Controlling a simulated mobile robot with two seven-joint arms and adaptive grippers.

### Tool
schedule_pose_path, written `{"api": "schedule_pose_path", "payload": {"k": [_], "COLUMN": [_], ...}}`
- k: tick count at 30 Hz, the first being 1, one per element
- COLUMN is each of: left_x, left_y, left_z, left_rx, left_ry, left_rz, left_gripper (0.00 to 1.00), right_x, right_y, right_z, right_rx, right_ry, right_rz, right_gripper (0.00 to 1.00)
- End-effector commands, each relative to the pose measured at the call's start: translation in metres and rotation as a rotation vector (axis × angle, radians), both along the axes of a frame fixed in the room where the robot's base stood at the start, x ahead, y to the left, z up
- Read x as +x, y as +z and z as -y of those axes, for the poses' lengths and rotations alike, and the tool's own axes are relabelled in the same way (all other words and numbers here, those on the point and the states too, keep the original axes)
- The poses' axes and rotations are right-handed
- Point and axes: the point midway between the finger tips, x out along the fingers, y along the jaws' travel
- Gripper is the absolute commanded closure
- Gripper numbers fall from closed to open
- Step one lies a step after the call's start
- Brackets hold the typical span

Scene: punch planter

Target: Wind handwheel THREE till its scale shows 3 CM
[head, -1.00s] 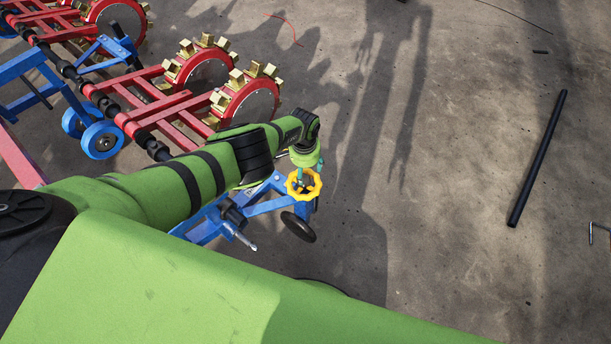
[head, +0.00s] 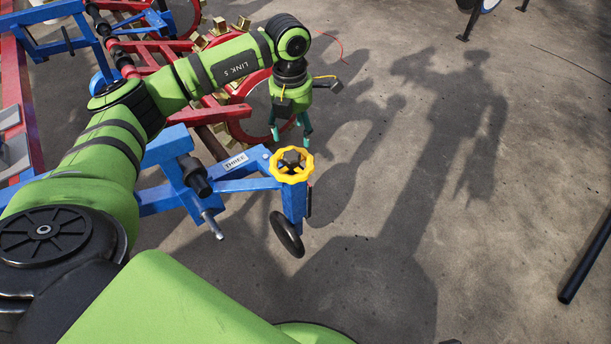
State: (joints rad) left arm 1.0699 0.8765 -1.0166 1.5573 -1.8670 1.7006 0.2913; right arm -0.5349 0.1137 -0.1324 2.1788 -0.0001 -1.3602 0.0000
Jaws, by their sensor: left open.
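The yellow handwheel (head: 291,166) sits level on top of a blue post, with a dark hub in its middle. A white label reading THREE (head: 236,162) is on the blue arm just left of it. I cannot make out a scale. My left gripper (head: 291,138) points down with its two teal fingers apart and empty. It appears above and behind the wheel, not around it. My right gripper is not in view.
A black wheel (head: 286,234) hangs below the handwheel. The red planter frame with toothed punch wheels (head: 247,109) stands behind my left arm. A black bar (head: 587,258) lies at the right; the concrete between is clear.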

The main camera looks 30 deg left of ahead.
Motion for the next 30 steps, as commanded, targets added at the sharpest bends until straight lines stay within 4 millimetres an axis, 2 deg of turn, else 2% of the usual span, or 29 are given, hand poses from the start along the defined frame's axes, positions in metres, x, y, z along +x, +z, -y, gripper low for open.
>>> {"api": "schedule_pose_path", "payload": {"k": [3, 7, 15, 19, 30], "left_x": [-0.01, -0.013, -0.013, -0.012, -0.012], "left_y": [-0.002, -0.007, -0.048, -0.062, -0.069], "left_z": [-0.008, -0.009, -0.008, -0.008, -0.008], "left_rx": [0.022, 0.028, 0.026, 0.026, 0.026], "left_ry": [-0.126, -0.165, -0.162, -0.161, -0.161], "left_rz": [0.003, -0.001, -0.002, 0.0, 0.001], "left_gripper": [0.35, 0.35, 0.35, 0.35, 0.35], "right_x": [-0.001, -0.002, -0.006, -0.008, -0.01], "right_y": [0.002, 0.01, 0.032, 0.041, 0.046], "right_z": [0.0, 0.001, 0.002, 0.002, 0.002], "right_rx": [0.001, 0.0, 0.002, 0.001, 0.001], "right_ry": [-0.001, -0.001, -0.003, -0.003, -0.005], "right_rz": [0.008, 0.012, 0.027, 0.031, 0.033], "right_gripper": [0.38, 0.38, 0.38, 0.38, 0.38]}}
